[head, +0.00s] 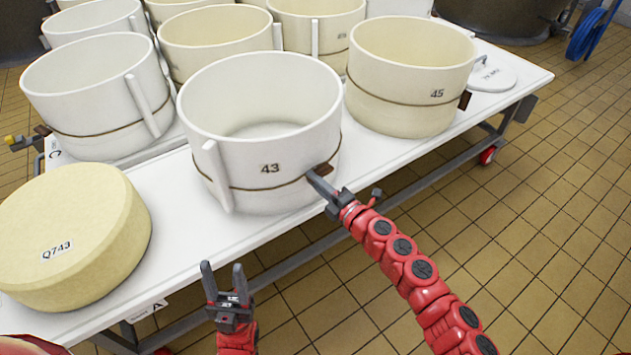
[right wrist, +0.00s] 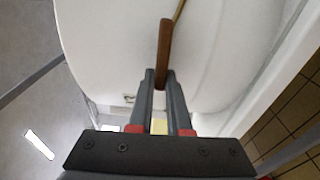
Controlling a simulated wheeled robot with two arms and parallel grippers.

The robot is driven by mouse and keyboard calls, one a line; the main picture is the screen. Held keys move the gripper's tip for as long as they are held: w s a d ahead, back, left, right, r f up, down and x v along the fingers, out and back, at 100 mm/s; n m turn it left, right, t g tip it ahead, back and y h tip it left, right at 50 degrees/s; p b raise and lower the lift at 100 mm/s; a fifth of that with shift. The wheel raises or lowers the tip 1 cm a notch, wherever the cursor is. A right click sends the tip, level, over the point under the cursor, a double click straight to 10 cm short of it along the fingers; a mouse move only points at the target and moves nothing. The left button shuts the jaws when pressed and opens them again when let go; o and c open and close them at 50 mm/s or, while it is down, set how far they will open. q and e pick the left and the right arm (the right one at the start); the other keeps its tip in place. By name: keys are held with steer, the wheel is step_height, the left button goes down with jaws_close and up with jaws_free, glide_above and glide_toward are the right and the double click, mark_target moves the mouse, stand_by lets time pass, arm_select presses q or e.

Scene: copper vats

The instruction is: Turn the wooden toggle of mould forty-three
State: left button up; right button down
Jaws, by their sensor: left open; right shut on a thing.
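Mould forty-three (head: 262,130) is a white, open-topped round tub marked 43, standing upright near the table's front edge. A brown cord runs around it to the wooden toggle (head: 320,171) on its front right side. My right gripper (head: 318,182) is at that toggle. In the right wrist view the wooden toggle (right wrist: 165,50) is a brown stick, and the tips of my right gripper (right wrist: 160,80) are shut on its near end. My left gripper (head: 224,285) is open and empty, in front of the table edge and apart from the mould.
A cheese wheel (head: 75,235) labelled Q743 lies at the left front of the white table (head: 185,270). Mould forty-five (head: 408,80) stands close on the right, another mould (head: 95,95) on the left, with several more behind. A white lid (head: 492,78) lies at far right.

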steer(key=c, duration=0.9)
jaws_free()
steer(key=shift+o, duration=0.2)
steer(key=p+v, duration=0.1)
steer(key=v, duration=1.6)
steer(key=shift+d, duration=0.2)
steer(key=shift+s, duration=0.1)
